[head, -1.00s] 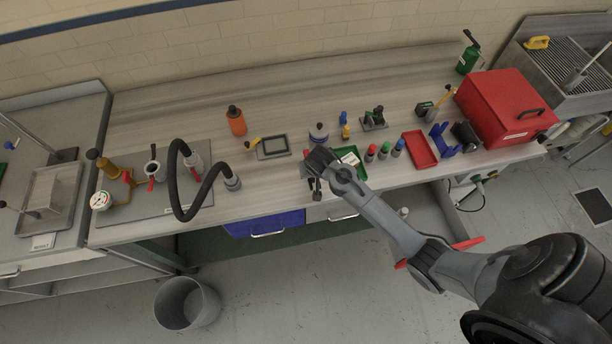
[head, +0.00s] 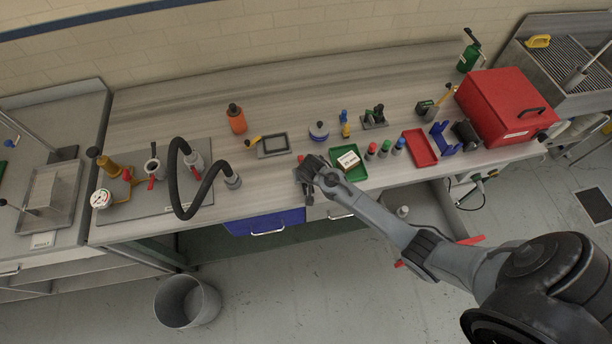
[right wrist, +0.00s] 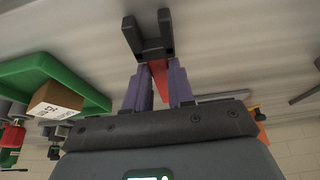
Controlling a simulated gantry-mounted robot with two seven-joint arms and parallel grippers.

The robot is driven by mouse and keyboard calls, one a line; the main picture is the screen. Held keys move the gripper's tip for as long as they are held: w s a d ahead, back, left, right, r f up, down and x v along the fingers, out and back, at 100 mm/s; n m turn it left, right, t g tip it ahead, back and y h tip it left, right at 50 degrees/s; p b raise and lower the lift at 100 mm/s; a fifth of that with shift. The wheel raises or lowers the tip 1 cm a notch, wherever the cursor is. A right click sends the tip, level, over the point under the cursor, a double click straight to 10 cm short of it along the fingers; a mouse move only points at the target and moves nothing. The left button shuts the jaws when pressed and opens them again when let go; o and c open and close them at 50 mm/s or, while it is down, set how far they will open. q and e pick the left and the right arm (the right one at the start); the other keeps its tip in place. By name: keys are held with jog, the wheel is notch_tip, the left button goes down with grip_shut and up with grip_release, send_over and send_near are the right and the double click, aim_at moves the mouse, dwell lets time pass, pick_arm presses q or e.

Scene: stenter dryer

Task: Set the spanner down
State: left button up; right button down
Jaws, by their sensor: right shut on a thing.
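My right gripper (head: 306,180) is over the front edge of the grey bench (head: 265,188), left of the green tray (head: 358,174). In the right wrist view the gripper (right wrist: 158,65) is shut, with the red part of the spanner (right wrist: 159,82) between its fingers. My left gripper is not in view.
The green tray holds a small carton (head: 348,160). A grey-framed panel (head: 273,145) lies behind and left of the gripper. A blue drawer (head: 265,222) is below.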

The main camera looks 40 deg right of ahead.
jog(key=shift+f, duration=0.1)
jog(key=c, duration=1)
grip_release()
jog(key=v, duration=1.1)
jog(key=s+a+r+n, duration=0.2)
jog(key=s+a, duration=0.1)
jog(key=s, duration=0.4)
jog(key=s+a+r+n+y, duration=0.1)
jog(key=s+a+r+n, duration=0.1)
jog(key=s, duration=0.5)
jog(key=s+a+r+n+y, duration=0.1)
jog(key=s+a+r+n, duration=0.2)
jog(key=s, duration=0.4)
jog(key=shift+s+a+n+p, duration=0.3)
jog(key=shift+a+n+p, duration=0.1)
jog(key=shift+a, duration=0.45)
